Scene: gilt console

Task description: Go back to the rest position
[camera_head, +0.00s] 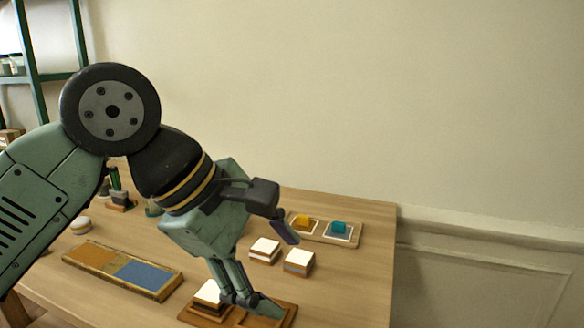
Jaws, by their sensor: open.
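My gripper (248,301) points down over the front part of the table, and its fingertips show close together from this angle. It is open. The fingertips are low over a brown wooden tray (289,312). A white-topped block (207,292) stands at the left of this tray, just left of the fingers and partly behind them. I cannot tell whether the fingers touch the block or the tray. The gripper hides part of the tray. My arm reaches in from the left and covers much of the table's left and back part.
The wooden table (353,275) has two white-topped blocks (264,250) (299,262) right of my gripper. Behind them, a tray (325,237) holds a yellow and a teal block. A board with orange and blue panels (143,274) lies left. The table's right side is clear; a wall stands behind.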

